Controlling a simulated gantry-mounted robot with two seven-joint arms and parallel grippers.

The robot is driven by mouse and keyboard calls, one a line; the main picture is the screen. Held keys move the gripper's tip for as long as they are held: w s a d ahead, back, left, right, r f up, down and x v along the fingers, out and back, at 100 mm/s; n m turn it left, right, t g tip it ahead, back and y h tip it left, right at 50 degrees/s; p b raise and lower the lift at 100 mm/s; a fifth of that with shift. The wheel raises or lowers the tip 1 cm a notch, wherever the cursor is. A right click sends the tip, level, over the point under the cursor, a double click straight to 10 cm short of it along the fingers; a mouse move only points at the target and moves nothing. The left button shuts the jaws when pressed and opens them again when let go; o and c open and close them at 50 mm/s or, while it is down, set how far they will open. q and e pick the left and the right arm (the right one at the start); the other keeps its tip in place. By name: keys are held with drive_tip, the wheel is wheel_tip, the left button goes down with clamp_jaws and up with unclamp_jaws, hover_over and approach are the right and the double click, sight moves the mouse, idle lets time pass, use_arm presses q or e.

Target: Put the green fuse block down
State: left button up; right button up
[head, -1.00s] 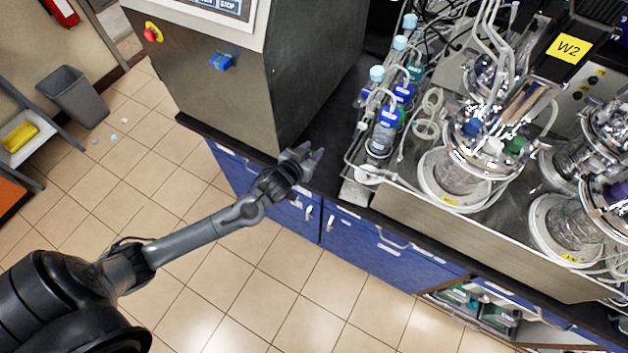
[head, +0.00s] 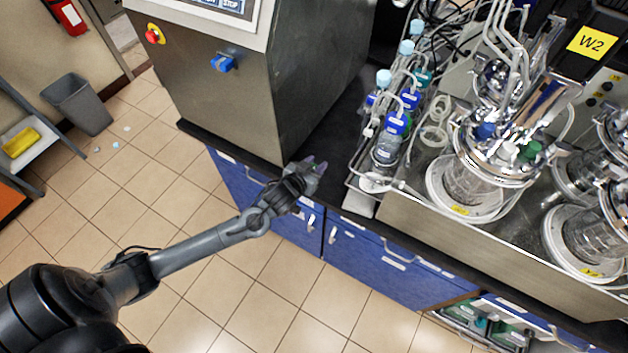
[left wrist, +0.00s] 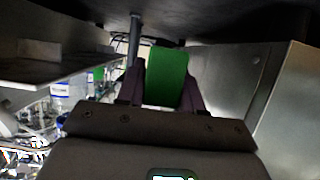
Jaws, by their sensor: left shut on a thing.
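The green fuse block (left wrist: 166,78) is held between the two fingers of my left gripper (left wrist: 160,95), as the left wrist view shows. In the head view my left gripper (head: 316,168) is at the front edge of the black benchtop, beside the lower corner of the steel cabinet. There the block is mostly hidden, with only a trace of green between the fingers. I cannot tell whether the block touches the benchtop. My right gripper is not in view.
The steel cabinet (head: 240,95) stands left of a narrow bare strip of black benchtop (head: 325,135). Right of the strip are capped bottles (head: 385,145) and the bioreactor tray (head: 430,222) with glass vessels. Blue drawers (head: 375,262) lie below the edge.

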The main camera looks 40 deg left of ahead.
use_arm(q)
wheel_tip(320, 180, down, 2)
drive_tip(key=shift+f, duration=0.15)
wheel_tip(320, 180, down, 4)
drive_tip(key=shift+f, duration=0.1)
drive_tip(key=shift+f, duration=0.15)
drive_tip(key=shift+f, duration=0.1)
drive_tip(key=o, duration=1.1)
